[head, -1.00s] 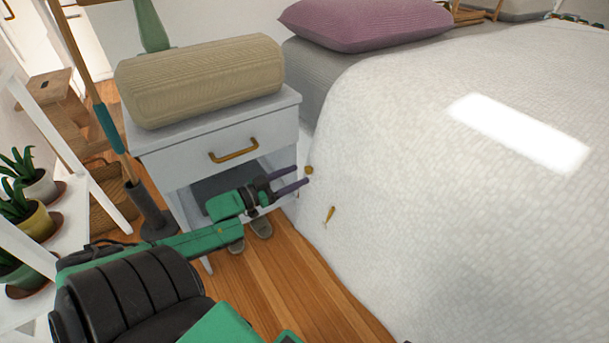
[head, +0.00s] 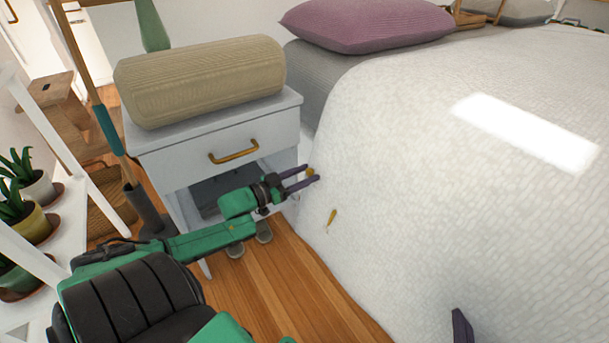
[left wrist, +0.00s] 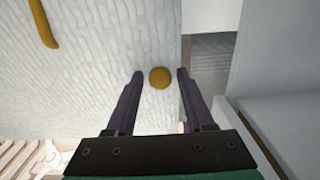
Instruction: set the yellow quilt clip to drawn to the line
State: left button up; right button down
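Two yellow pieces show on the white quilt (head: 430,200): a round yellow knob (head: 311,171) and a slim elongated yellow piece (head: 331,218) below and right of it. I cannot tell for sure which is the quilt clip. My left gripper (head: 312,174) is open at the quilt's side, with the knob between its fingertips. In the left wrist view the knob (left wrist: 160,78) sits between the parted fingers, with a gap on each side. The slim piece (left wrist: 44,24) is at upper left there. One dark finger of my right gripper (head: 462,327) shows at the bottom edge.
A white nightstand (head: 285,135) with a beige bolster (head: 200,80) stands close left of the bed, beside my left gripper. A mauve pillow (head: 365,22) lies on the bed. A plant shelf (head: 75,215) stands at left. Wooden floor (head: 270,285) is open in front.

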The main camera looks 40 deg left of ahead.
pick_arm(q)
grip_shut()
dwell(1.2)
